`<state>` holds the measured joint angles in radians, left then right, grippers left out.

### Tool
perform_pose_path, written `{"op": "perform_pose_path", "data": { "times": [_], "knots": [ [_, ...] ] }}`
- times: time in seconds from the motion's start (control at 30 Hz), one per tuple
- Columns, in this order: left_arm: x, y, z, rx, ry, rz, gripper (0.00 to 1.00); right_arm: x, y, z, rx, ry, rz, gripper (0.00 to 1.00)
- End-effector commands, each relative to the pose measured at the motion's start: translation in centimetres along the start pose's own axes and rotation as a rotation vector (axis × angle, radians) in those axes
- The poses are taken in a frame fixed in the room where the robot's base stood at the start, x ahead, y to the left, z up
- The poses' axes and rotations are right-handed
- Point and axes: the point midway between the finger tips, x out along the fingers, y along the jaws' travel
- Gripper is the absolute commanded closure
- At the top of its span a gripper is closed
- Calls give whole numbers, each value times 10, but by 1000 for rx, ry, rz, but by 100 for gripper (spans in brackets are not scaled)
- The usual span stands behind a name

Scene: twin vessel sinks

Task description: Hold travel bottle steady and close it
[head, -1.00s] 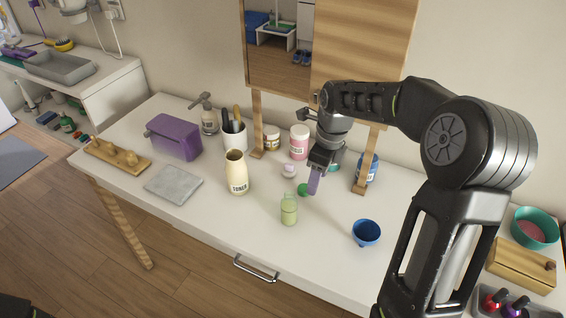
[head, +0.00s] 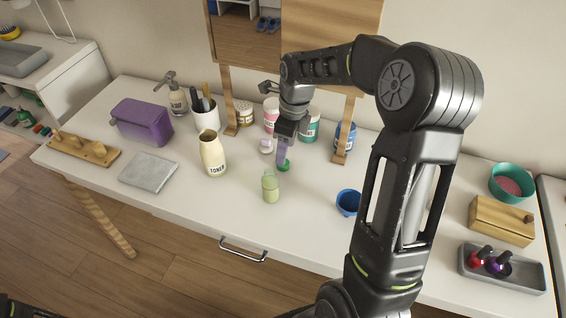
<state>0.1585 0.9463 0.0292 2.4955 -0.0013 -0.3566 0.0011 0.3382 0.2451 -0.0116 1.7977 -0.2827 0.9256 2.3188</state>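The travel bottle (head: 270,188) is translucent light green and stands upright on the white counter, with nothing visible on its neck. A small darker green cap (head: 285,167) lies behind it and slightly right, apart from it. My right gripper (head: 283,156) points down with its purple fingers right at the cap, partly covering it. The fingers overlap in this view, so I cannot see whether they are open or closed around the cap. My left gripper is not in view; only a dark part shows at the bottom left corner.
A cream toner bottle (head: 213,155) stands left of the travel bottle. A blue cup (head: 348,202) stands to the right. A pinkish-white jar (head: 266,146) and a mirror post (head: 343,140) are close to my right gripper. The counter in front of the travel bottle is clear.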

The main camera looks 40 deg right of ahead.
Motion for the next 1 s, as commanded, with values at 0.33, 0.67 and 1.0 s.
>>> {"op": "perform_pose_path", "data": {
  "times": [0.33, 0.67, 1.0],
  "knots": [
    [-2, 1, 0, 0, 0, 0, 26, 5, 0, 0, 1, 1, 1, 45],
    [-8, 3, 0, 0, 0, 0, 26, 47, -1, -1, 1, 1, 2, 45],
    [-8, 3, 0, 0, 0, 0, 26, 52, -2, -1, 1, -1, -1, 45]
  ]
}}
